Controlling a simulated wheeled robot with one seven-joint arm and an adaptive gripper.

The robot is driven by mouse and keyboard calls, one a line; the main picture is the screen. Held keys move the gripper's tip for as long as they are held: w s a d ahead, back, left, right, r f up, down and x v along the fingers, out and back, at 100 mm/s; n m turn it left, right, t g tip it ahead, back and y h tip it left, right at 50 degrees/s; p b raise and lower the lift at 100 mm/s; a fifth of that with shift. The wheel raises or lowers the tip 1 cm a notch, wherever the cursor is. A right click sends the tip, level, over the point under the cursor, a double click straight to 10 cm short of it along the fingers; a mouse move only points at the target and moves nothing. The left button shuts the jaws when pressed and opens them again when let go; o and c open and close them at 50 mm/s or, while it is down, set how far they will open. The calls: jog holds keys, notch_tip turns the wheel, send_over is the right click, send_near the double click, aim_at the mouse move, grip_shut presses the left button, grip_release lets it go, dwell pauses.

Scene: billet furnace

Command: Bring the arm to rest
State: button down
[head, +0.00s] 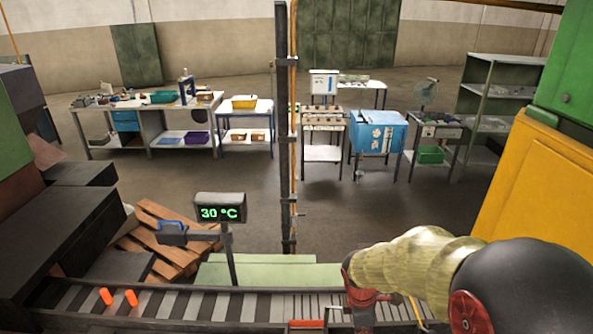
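My arm comes in from the lower right, a dark rounded link followed by a yellowish padded sleeve. At its end, my gripper (361,300) shows as a small red and dark shape over the right part of the roller conveyor (230,305). Its fingers are too small and unclear to tell open from shut, and I cannot make out anything held in it. Two glowing orange billets (106,296) (131,298) lie side by side on the left part of the conveyor.
A display (220,207) reading 30 °C stands behind the conveyor, near a dark post (283,130). Wooden pallets (165,240) lie at left. Dark machinery (60,235) fills the left, a yellow cabinet (540,185) the right. Workbenches (150,125) stand far back across open floor.

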jog(key=s+f+m+t+y+b, duration=0.1)
jog(key=s+f+m+t+b, duration=0.1)
jog(key=s+m+b, duration=0.6)
jog(key=s+d+f+m+t+b, duration=0.1)
jog(key=s+m+b, duration=0.8)
jog(key=b, duration=1.1)
jog(key=shift+s+f+t+y, duration=0.4)
jog(key=shift+s+f+t, duration=0.25)
jog(key=shift+t, duration=0.45)
